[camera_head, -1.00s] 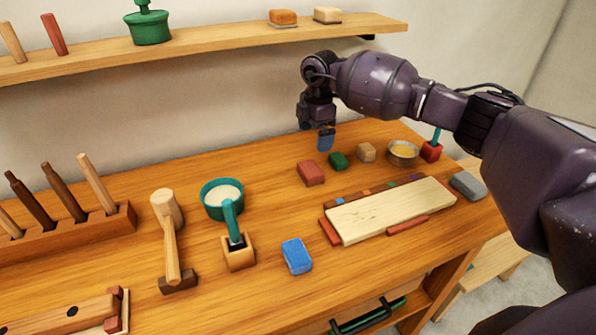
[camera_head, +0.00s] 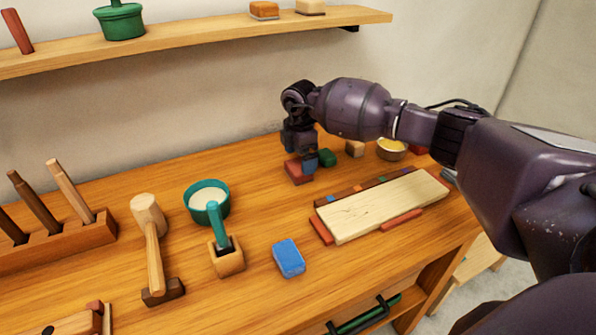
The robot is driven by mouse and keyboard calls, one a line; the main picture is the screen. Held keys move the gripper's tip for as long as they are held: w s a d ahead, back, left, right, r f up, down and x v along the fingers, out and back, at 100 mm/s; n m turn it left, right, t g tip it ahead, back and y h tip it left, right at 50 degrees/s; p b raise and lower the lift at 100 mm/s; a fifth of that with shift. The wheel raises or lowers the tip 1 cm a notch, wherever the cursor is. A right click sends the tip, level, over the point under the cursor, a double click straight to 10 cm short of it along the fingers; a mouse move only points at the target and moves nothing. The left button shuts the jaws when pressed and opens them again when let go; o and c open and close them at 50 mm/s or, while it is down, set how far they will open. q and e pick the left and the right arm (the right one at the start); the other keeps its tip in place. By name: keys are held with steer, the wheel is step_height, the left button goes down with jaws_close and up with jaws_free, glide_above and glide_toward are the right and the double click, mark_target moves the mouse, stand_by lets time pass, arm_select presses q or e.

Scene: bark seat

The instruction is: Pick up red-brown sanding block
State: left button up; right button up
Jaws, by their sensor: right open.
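The red-brown sanding block (camera_head: 296,172) lies on the wooden bench behind the pale board, partly covered by my gripper. My right gripper (camera_head: 307,166) points down right at the block, with its blue fingertip at the block's right side. Its jaws are open; whether a finger touches the block cannot be told. My left gripper is not in view.
A green block (camera_head: 327,158) lies close on the right, then a tan block (camera_head: 355,149) and a yellow-filled bowl (camera_head: 391,149). The pale board (camera_head: 383,205) and blue block (camera_head: 289,258) are in front. The shelf (camera_head: 200,43) hangs above.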

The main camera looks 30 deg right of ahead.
mark_target(298, 166)
steer(key=f, duration=0.3)
steer(key=shift+w+a, duration=0.1)
steer(key=shift+a, duration=0.1)
steer(key=shift+f, duration=0.25)
steer(key=shift+r, duration=0.1)
steer(key=shift+c, duration=0.5)
steer(key=c, duration=0.7)
steer(key=shift+o, duration=0.2)
steer(key=shift+r, duration=0.3)
arm_select(q)
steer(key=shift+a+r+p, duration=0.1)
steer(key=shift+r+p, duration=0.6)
steer(key=shift+p, duration=0.35)
arm_select(e)
step_height(298, 166, up, 19)
steer(key=shift+r, duration=0.2)
